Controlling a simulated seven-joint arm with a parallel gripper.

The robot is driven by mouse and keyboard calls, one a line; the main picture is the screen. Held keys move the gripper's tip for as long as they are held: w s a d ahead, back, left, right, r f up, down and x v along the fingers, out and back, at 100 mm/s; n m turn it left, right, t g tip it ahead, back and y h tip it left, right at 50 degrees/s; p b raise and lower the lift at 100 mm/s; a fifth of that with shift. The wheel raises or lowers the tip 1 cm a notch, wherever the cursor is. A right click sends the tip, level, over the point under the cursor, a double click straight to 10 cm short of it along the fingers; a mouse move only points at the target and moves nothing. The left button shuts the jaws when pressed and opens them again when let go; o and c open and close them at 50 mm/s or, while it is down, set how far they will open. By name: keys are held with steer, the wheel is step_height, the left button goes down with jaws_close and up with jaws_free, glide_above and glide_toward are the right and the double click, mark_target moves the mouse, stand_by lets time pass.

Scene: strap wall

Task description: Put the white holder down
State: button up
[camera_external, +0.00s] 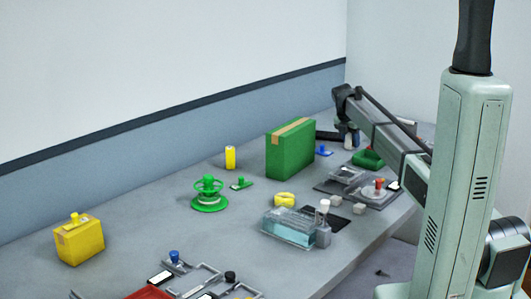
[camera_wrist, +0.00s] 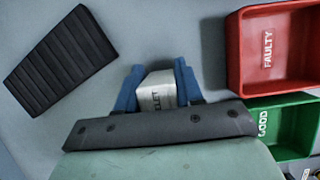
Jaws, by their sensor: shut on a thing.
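The white holder (camera_wrist: 157,96) is a pale block with dark lettering, partly hidden by my fingers in the wrist view. My gripper (camera_wrist: 156,84) is shut on it, with a blue finger on each side. In the external view my gripper (camera_external: 347,132) is at the far end of the table, and a small pale part of the holder (camera_external: 349,142) shows below it. I cannot tell whether the holder touches the table.
A black ribbed pad (camera_wrist: 60,60) lies left of the gripper. A red FAULTY tray (camera_wrist: 281,48) and a green GOOD tray (camera_wrist: 285,128) are at right. A tall green box (camera_external: 289,149) stands nearby in the external view. Bare table shows between pad and trays.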

steer(key=shift+f, duration=0.1)
steer(key=o, duration=1.1)
steer(key=v, duration=1.2)
